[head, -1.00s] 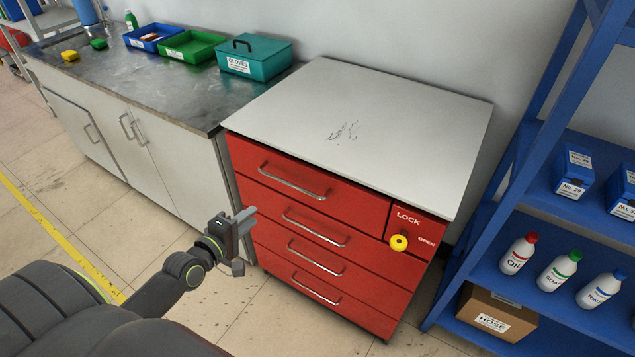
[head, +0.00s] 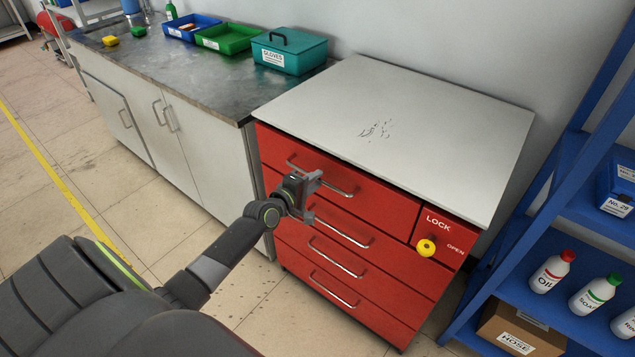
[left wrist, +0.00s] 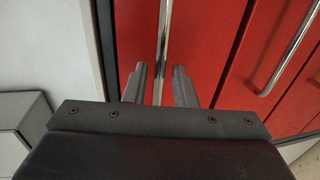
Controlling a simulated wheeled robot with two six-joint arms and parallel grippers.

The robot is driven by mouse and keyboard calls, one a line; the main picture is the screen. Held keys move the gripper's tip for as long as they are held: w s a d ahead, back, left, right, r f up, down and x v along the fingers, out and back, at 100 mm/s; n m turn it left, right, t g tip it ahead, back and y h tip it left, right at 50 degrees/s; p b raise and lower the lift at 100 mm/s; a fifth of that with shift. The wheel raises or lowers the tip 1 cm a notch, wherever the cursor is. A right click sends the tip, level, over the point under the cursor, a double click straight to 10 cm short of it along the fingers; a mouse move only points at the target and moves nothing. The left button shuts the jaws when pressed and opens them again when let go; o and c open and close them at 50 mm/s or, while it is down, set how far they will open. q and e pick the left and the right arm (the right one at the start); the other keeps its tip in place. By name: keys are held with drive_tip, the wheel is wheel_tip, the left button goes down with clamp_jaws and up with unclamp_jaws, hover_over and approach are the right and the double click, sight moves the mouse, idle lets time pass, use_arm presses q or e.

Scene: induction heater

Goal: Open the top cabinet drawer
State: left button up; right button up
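The red cabinet's top drawer (head: 385,192) is closed flush, with a horizontal silver bar handle (head: 335,187). My left gripper (head: 312,195) is in front of the left part of this handle and hides some of it. In the left wrist view the gripper (left wrist: 161,80) is open, and the handle (left wrist: 163,30) runs between its two fingers with gaps on both sides. I cannot tell how deep the bar sits between them. A yellow knob (head: 426,248) sits on the lock panel (head: 440,235) to the right of the top drawer. My right gripper is not in view.
More drawers with handles (head: 336,256) lie below. The white cabinet top (head: 450,115) is bare apart from dark marks. A steel counter (head: 190,75) with bins and a teal gloves box (head: 289,52) stands left. A blue shelf (head: 500,305) stands right. The floor in front is clear.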

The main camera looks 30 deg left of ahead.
use_arm(q)
drive_tip(key=shift+x, duration=0.9)
clamp_jaws()
